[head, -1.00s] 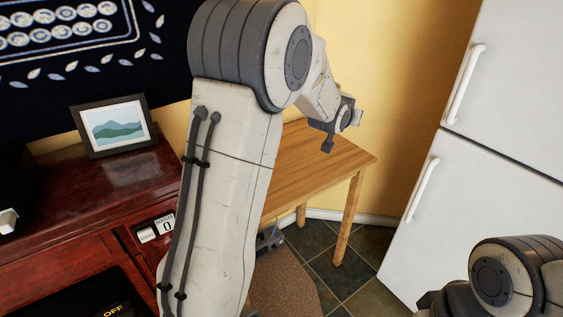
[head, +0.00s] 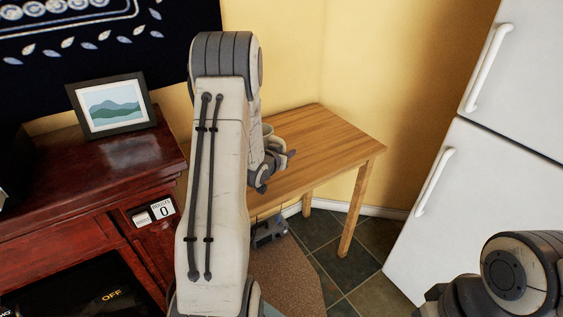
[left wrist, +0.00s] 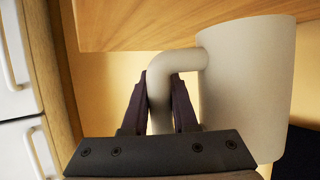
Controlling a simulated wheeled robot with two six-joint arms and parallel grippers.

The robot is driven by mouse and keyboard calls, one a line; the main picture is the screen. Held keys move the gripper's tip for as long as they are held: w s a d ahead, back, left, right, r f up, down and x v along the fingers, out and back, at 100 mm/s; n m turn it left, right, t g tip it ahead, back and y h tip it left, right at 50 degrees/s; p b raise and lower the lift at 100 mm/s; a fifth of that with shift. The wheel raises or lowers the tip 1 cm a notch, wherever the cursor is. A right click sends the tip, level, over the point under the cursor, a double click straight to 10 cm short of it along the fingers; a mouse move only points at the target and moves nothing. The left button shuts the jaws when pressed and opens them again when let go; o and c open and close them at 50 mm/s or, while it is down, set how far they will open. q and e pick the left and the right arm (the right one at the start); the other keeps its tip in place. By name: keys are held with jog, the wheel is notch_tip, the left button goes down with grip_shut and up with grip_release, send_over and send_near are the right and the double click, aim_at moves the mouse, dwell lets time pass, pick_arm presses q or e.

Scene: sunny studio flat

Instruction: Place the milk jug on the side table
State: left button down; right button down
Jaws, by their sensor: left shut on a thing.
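The pale milk jug (left wrist: 250,90) is large at the right of the left wrist view. My left gripper (left wrist: 160,85) is shut on the jug's curved handle, with one dark finger on each side. In the head view my left gripper (head: 284,160) appears in front of the wooden side table (head: 325,140), mostly behind my left arm. Only a small part of the jug shows there. The table top also shows along the top of the left wrist view (left wrist: 130,25). I cannot tell whether the jug touches the table. My right gripper is out of view.
The visible table top is bare. A white fridge (head: 490,190) stands to its right. A dark red cabinet (head: 80,180) with a framed picture (head: 112,105) stands at the left. A brown rug (head: 285,280) and dark floor tiles (head: 350,265) lie below.

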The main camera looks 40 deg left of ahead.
pick_arm(q)
jog(key=shift+s+a+f, duration=0.3)
jog(key=shift+a+f, duration=0.1)
jog(key=shift+a, duration=0.35)
jog(key=shift+f, duration=2)
jog(key=shift+f, duration=0.1)
jog(key=c, duration=0.7)
grip_release()
